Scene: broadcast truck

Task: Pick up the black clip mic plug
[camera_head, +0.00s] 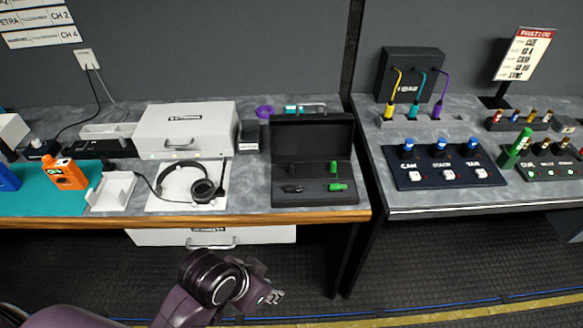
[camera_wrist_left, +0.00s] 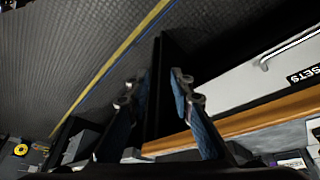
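A small black plug-like piece (camera_head: 292,188), which looks like the black clip mic plug, lies in the front left of an open black case (camera_head: 315,201) on the desk. Two green pieces lie at the right of the case, one at the back (camera_head: 333,168) and one at the front (camera_head: 337,187). My left gripper (camera_head: 275,297) is in front of the desk, below its edge and apart from the case. In the left wrist view its two fingers (camera_wrist_left: 156,84) are spread, with nothing between them. The plug does not show there. My right gripper is in neither view.
The wooden desk edge (camera_head: 250,219) and a drawer (camera_head: 270,235) under it are close to my left arm. A headset (camera_head: 205,188) lies left of the case. A gap separates this desk from the right one, with its panel of blue knobs (camera_head: 440,178).

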